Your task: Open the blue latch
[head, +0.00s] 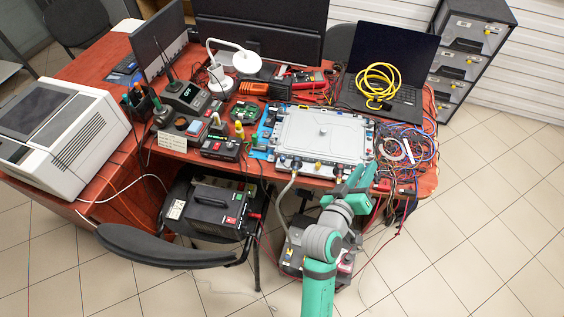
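A flat grey metal unit (322,133) lies on the reddish desk, with small fittings along its edges. A pale grey hose (284,200) hangs from a fitting (296,164) on its front edge. A small yellow part (318,165) sits beside that fitting. I cannot make out a blue latch; the fittings are too small to tell. My gripper (352,172), on the green and grey arm, is at the unit's front right corner. My own arm hides part of that corner. The fingers are too small and overlapped to show whether they are open or touching anything.
Tangled wires (405,150) crowd the desk right of the unit. A laptop (393,65) with a coiled yellow cable (378,80) stands behind. Meters and boxes fill the left. A black chair (165,246) stands in front at left. Tiled floor is clear at right.

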